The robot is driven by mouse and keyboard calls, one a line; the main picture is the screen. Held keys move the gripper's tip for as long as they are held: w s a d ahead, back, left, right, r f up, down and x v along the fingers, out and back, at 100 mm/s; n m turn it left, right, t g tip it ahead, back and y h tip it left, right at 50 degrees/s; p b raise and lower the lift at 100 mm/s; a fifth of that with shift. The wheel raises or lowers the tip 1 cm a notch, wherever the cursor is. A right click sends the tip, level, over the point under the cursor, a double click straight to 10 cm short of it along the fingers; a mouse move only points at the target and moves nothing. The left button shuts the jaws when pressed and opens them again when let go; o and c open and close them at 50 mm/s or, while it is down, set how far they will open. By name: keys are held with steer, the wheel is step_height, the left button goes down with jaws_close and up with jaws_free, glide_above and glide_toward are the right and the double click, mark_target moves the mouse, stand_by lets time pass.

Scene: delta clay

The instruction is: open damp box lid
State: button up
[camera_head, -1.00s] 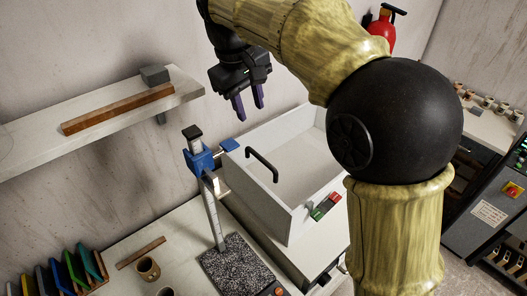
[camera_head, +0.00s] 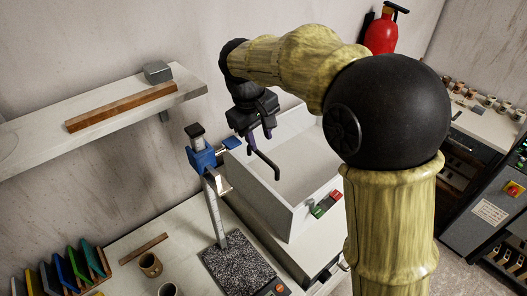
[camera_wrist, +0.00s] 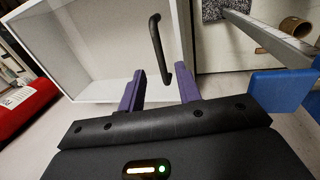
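The damp box (camera_head: 262,192) is a white box on the bench, with a pale grey area inside its white rim. I cannot tell whether that area is a closed lid or the inside. In the wrist view the handle (camera_wrist: 157,48) runs up and down the picture, at the box's right edge. My gripper (camera_head: 260,137) is just above the handle, pointing down. Its purple fingers (camera_wrist: 160,82) are open, with the handle's lower end showing between their tips; contact cannot be told.
A blue-clamped stand (camera_head: 202,158) on a speckled base stands close left of the box and shows at right in the wrist view (camera_wrist: 282,88). A red and green switch (camera_head: 326,205) is on the box front. A shelf (camera_head: 110,105) and red extinguisher (camera_head: 383,35) are behind.

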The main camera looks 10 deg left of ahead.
mark_target(265, 158)
steer(key=f, duration=0.4)
steer(key=w+d+f, duration=0.1)
steer(key=f, duration=0.1)
steer(key=shift+f+p, duration=0.4)
jaws_close()
